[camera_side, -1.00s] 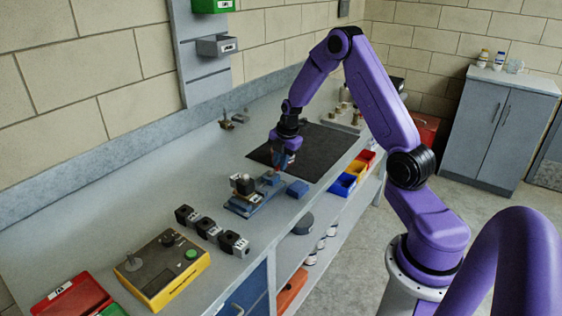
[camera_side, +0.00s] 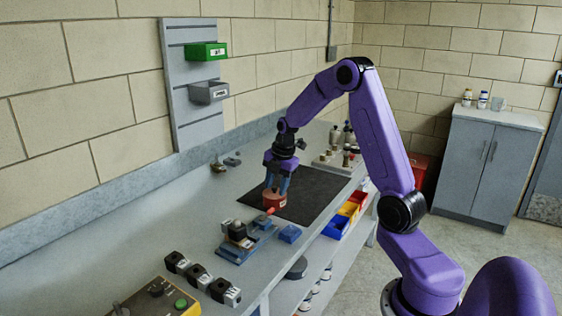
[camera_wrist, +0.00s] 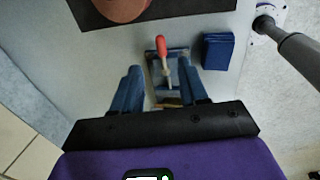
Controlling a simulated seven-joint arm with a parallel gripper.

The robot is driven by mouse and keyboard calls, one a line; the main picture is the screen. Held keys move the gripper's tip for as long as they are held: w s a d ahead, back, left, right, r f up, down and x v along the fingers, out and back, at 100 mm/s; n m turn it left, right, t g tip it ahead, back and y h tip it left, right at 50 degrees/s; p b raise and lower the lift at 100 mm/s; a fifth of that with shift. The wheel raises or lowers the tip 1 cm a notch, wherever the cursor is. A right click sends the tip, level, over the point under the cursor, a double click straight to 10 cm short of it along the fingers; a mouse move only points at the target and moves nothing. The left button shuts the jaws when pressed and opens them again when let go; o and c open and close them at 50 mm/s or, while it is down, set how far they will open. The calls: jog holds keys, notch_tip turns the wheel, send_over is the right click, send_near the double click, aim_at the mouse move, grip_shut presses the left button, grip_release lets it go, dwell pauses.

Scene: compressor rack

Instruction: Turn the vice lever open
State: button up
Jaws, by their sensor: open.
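The vice (camera_side: 236,248) is a low blue fixture on the bench, with a dark block at its top. Its lever has a red handle (camera_side: 268,212) pointing toward the mat. In the wrist view the red lever handle (camera_wrist: 160,42) shows ahead of and between my fingers, with the blue vice (camera_wrist: 152,72) beneath. My gripper (camera_side: 276,190) is open, fingers pointing down, above the bench on the mat side of the vice. In the wrist view my gripper (camera_wrist: 160,74) has nothing between its fingertips that it grips. Part of the vice is hidden by the gripper.
A red round part (camera_side: 274,200) sits on the dark mat (camera_side: 312,194), close to the fingers. A blue block (camera_side: 290,233) lies right of the vice. Several black blocks (camera_side: 198,276) and a yellow control box (camera_side: 165,298) stand nearer. Coloured bins (camera_side: 348,210) line the front edge.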

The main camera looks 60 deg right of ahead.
notch_tip(320, 180, up, 9)
jog(key=s, duration=0.1)
jog(key=shift+s, duration=0.35)
jog(key=shift+f, duration=0.1)
jog(key=s+a+m+g, duration=0.1)
jog(key=s+a, duration=0.4)
jog(key=a, duration=0.6)
jog(key=s+a+m, duration=0.1)
jog(key=s+a, duration=0.4)
jog(key=a, duration=0.5)
jog(key=s+a+f+m, duration=0.1)
jog(key=s+a, duration=0.1)
jog(key=s, duration=0.8)
jog(key=s+a+f+m+g, duration=0.1)
jog(key=s+a+m, duration=0.1)
jog(key=s, duration=0.7)
jog(key=shift+s+a+f+m, duration=0.3)
jog(key=shift+s+a, duration=0.1)
jog(key=shift+a, duration=0.3)
